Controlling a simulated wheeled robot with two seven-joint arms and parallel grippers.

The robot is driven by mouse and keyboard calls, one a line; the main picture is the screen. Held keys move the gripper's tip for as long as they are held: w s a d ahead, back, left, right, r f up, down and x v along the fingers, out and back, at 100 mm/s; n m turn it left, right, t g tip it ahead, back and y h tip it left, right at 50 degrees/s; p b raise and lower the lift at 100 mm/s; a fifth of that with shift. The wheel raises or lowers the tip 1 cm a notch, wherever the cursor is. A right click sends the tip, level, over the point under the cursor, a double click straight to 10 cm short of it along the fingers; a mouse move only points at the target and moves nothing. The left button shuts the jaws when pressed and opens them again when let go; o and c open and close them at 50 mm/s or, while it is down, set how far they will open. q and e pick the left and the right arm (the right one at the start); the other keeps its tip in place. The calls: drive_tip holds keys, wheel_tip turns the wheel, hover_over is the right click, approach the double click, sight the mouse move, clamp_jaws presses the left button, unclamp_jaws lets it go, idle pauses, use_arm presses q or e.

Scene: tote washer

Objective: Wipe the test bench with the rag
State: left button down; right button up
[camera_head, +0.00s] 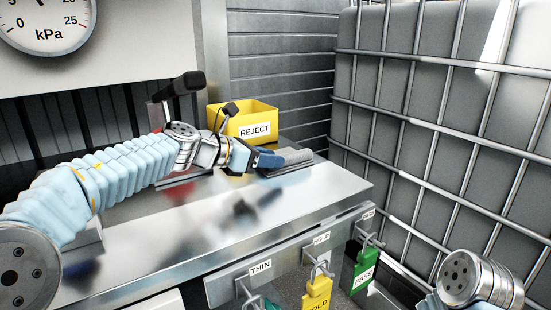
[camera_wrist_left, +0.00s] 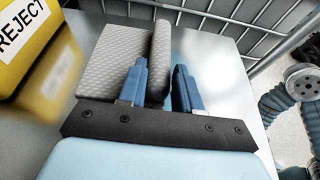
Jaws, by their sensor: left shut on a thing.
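The test bench (camera_head: 215,225) is a shiny metal top running across the middle of the head view, with blurred reflections on it. The grey, textured rag (camera_head: 294,158) lies at the bench's far right part, beside the yellow bin. In the left wrist view the rag (camera_wrist_left: 110,62) is spread flat with a raised fold along its right side. My left gripper (camera_head: 270,160) reaches over the bench from the left; its blue fingers (camera_wrist_left: 166,85) straddle that fold and are shut on it. My right gripper is out of view; only part of my right arm shows at the lower right.
A yellow REJECT bin (camera_head: 245,122) stands just behind the rag, close to my left gripper. A caged grey tank (camera_head: 430,115) borders the bench on the right. Yellow HOLD (camera_head: 316,292) and green PASS (camera_head: 362,272) padlocks hang at the front edge. The bench's middle is clear.

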use_arm(q)
drive_tip(key=shift+s+a+b, duration=0.25)
drive_tip(key=shift+s+a, duration=0.65)
drive_tip(key=shift+a, duration=0.35)
drive_tip(key=shift+s+a+b, duration=0.3)
drive_tip(key=shift+s+a, duration=0.6)
drive_tip(key=shift+a, duration=0.35)
drive_tip(key=shift+s+a+b, duration=0.25)
drive_tip(key=shift+s+a, duration=0.65)
drive_tip(key=shift+a, duration=0.35)
drive_tip(key=shift+s+d, duration=0.7)
drive_tip(key=shift+s, duration=0.25)
drive_tip(key=shift+s+d, duration=0.7)
drive_tip(key=shift+s, duration=0.25)
drive_tip(key=shift+w+d+p, duration=0.45)
drive_tip(key=shift+w+d, duration=0.4)
drive_tip(key=shift+d, duration=0.3)
drive_tip(key=shift+w+d+p, duration=0.5)
drive_tip(key=shift+w+d, duration=0.4)
drive_tip(key=shift+d, duration=0.3)
drive_tip(key=shift+w+d+p, duration=0.45)
drive_tip(key=shift+w+d, duration=0.4)
drive_tip(key=shift+d, duration=0.3)
drive_tip(key=shift+w+d, duration=0.5)
drive_tip(key=shift+d, duration=0.2)
drive_tip(key=shift+w+d, duration=0.5)
drive_tip(key=shift+d, duration=0.15)
